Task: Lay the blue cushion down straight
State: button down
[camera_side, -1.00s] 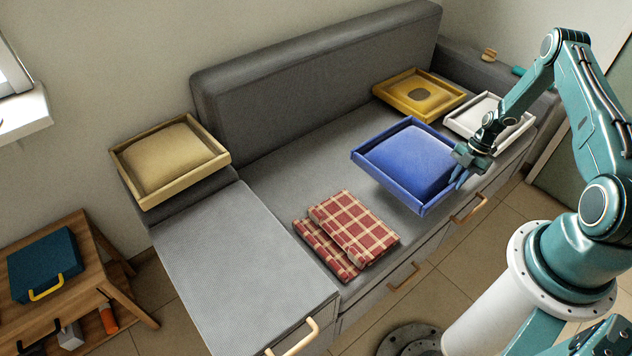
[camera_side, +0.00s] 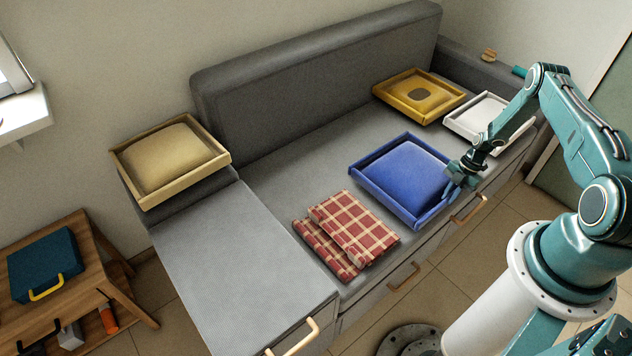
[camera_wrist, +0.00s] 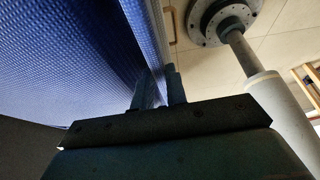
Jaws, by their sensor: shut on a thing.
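The blue cushion (camera_side: 408,172) sits in a raised blue rim, like a shallow tray. It looks about level, on or just above the grey sofa seat; I cannot tell if it touches. Its sides run roughly along the seat's edges. My gripper (camera_side: 456,186) is shut on the rim at its right side. In the wrist view the blue cushion (camera_wrist: 65,60) fills the upper left, and my gripper's fingers (camera_wrist: 160,90) pinch its rim. The underside of the cushion is hidden.
A folded red plaid blanket (camera_side: 352,229) lies left of the blue cushion. Behind are a yellow tray (camera_side: 386,90) and a white tray (camera_side: 466,134). A beige cushion in a tray (camera_side: 172,157) stands at the left. Drawer handles (camera_side: 470,209) stick out from the sofa front.

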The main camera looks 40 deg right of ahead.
jog(key=shift+f, duration=0.65)
jog(key=c, duration=1.4)
grip_release()
jog(key=v, duration=1.2)
